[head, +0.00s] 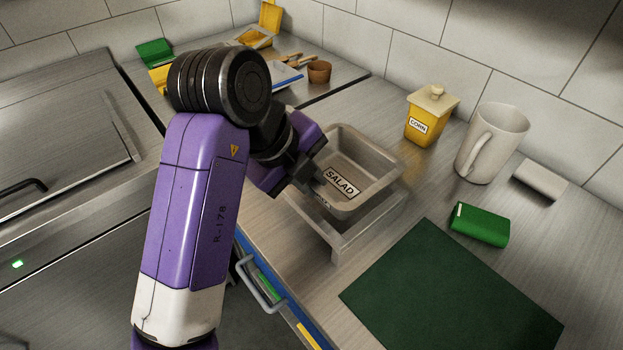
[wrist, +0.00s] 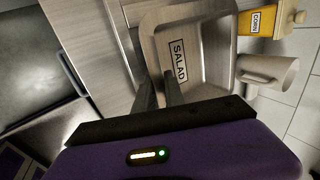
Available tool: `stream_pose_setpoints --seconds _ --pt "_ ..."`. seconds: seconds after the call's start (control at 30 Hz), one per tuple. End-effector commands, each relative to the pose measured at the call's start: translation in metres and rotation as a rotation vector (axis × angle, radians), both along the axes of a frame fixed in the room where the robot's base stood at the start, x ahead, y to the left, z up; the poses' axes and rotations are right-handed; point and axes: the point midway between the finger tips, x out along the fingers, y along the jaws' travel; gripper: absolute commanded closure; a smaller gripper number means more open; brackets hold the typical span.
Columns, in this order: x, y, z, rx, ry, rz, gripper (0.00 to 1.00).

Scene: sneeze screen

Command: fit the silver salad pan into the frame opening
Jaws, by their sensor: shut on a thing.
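The silver salad pan (head: 366,170) is a rectangular metal tray with a SALAD label. It sits above the frame (head: 372,226), a grey stand on the steel counter, and looks slightly tilted and offset from the opening. A gap shows between the pan and the frame's near side. My gripper (head: 314,184) is shut on the pan's left rim. In the wrist view the pan (wrist: 205,50) lies ahead of my gripper (wrist: 160,97), with the fingers at its near left wall. The far side of the frame opening is hidden behind the pan.
A yellow corn container (head: 430,118), a beige mug (head: 490,145), a pale block (head: 540,181) and a green box (head: 479,225) stand to the right. A dark green mat (head: 450,295) lies in front. Several small items crowd the back corner near the tiled wall.

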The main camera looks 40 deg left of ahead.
Motion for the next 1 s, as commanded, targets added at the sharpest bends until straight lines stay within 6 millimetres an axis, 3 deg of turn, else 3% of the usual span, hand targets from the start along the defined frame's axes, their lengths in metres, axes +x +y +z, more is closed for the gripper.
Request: stream_pose_setpoints --seconds 1.0 --pt "0.0001 0.0004 -0.0078 0.001 -0.002 0.000 1.00"
